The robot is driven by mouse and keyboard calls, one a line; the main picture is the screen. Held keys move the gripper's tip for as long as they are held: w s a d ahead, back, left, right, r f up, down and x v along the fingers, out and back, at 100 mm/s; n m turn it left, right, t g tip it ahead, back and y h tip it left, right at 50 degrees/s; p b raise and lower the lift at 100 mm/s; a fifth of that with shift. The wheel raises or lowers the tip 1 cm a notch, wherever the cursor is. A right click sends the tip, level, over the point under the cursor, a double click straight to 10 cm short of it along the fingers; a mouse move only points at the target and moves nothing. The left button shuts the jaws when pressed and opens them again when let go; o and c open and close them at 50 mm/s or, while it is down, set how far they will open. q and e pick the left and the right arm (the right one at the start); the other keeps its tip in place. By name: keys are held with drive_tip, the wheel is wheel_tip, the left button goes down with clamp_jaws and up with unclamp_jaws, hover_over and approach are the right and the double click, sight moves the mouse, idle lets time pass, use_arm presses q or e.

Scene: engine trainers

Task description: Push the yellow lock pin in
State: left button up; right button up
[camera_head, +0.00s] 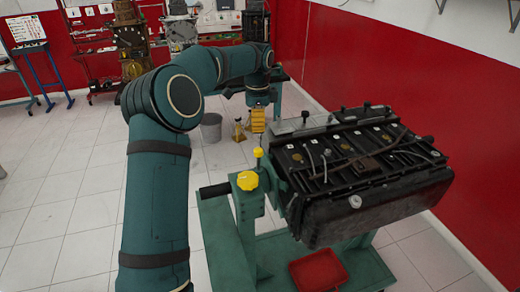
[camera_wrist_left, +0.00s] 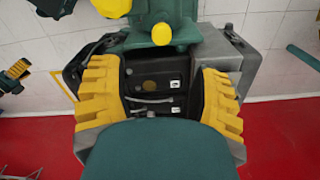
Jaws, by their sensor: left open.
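The yellow lock pin (camera_head: 258,152) shows as a small round yellow head on top of the green engine stand. It also shows at the top of the left wrist view (camera_wrist_left: 162,34), beyond the fingertips. A larger yellow knob (camera_head: 247,180) sits just below and left of it in the head view, and at the top edge of the wrist view (camera_wrist_left: 110,7). My left gripper (camera_head: 258,122) has yellow fingers pointing down above the pin, apart from it. In the wrist view its fingers (camera_wrist_left: 158,85) are spread wide with nothing held between them. My right gripper is not in view.
The black engine (camera_head: 375,180) hangs on the green stand (camera_head: 245,232), right of the pin and close to my left gripper. A black handle (camera_head: 215,190) sticks out left. A red tray (camera_head: 318,270) lies below. A grey bin (camera_head: 211,127) stands on open floor behind.

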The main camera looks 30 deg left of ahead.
sight(259, 149)
use_arm(q)
drive_tip(key=f, duration=1.1)
drive_tip(key=shift+w+f, duration=0.2)
clamp_jaws()
